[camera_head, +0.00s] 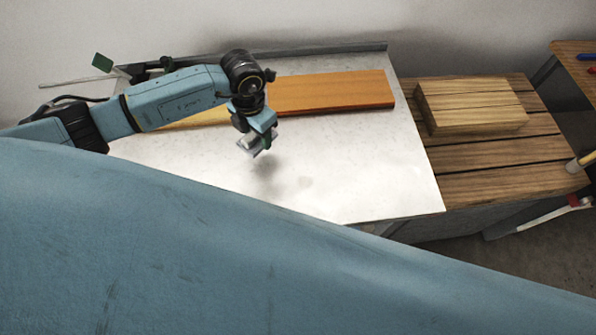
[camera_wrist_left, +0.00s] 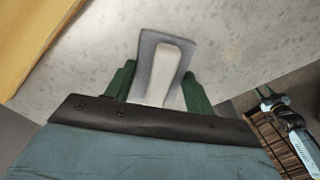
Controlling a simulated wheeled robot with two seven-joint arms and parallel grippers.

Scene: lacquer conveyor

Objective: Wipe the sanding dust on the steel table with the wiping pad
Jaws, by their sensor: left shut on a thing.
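My left gripper (camera_head: 262,145) is over the middle of the steel table (camera_head: 360,185), reaching in from the left. It is shut on the wiping pad (camera_head: 250,143), a grey pad with a pale raised grip. In the left wrist view the pad (camera_wrist_left: 147,78) sits between the green fingers of the gripper (camera_wrist_left: 160,88). The pad appears tilted and a little above the table, with a shadow below it. A faint grey smudge, possibly the sanding dust (camera_head: 295,183), shows on the steel near that shadow.
An orange-brown board (camera_head: 335,92) lies along the back of the steel table. To the right, a slatted wooden surface (camera_head: 490,187) holds a stack of pale wood (camera_head: 470,108). A large blue part of my own body hides the foreground. The table's middle right is clear.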

